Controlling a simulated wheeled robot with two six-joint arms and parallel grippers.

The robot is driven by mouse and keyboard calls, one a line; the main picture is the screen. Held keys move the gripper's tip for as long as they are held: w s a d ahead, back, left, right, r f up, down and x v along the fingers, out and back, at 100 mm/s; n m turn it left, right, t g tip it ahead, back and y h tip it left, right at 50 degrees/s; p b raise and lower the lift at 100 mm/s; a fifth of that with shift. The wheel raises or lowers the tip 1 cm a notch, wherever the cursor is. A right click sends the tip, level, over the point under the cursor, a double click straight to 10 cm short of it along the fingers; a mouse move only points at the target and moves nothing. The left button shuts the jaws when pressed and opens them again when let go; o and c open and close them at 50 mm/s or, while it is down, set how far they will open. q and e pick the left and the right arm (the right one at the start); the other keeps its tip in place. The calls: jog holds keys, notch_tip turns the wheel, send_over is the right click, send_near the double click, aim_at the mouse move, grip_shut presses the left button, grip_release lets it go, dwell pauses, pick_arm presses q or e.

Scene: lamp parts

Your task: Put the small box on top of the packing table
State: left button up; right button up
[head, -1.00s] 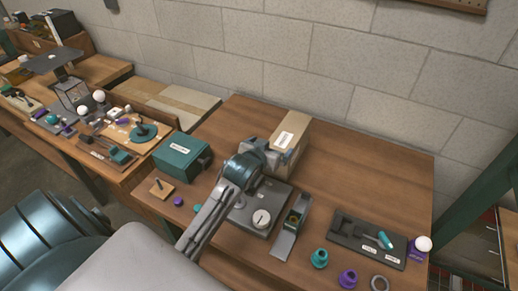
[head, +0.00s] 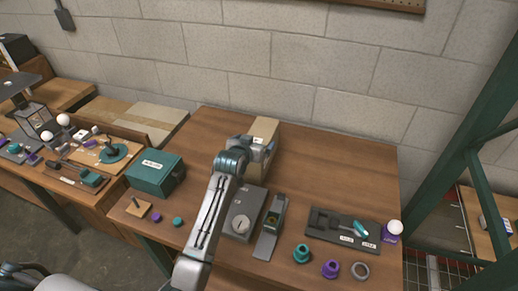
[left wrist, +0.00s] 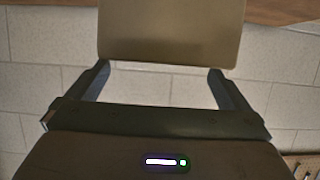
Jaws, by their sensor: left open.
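A tan cardboard box (head: 265,128) with a white label stands at the back of the brown wooden table (head: 330,165). My left gripper (head: 262,148) is at the box's near side, with open jaws. In the left wrist view the box (left wrist: 170,28) fills the top middle, and the two fingertips (left wrist: 160,70) reach its edge. I cannot tell whether they touch it. The lower part of the box is hidden behind my gripper and arm. My right gripper is not in view.
A teal box (head: 155,175) stands at the table's left. A grey case (head: 243,212), a grey holder (head: 270,228) and a dark tray (head: 342,230) lie in front. Teal and purple rings (head: 330,268) are at the front edge. The table's back right is clear.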

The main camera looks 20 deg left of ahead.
aim_at(260, 134)
pick_arm(q)
jog(key=p+x, duration=0.1)
jog(key=x, duration=0.2)
jog(key=shift+w+a+r, duration=0.1)
jog(key=shift+w, duration=0.1)
jog(key=shift+w+f+p, duration=0.35)
jog(key=shift+w, duration=0.2)
jog(key=c, duration=1.8)
jog(key=shift+r, duration=0.3)
jog(key=shift+c, duration=0.8)
jog(key=shift+w+f, duration=0.1)
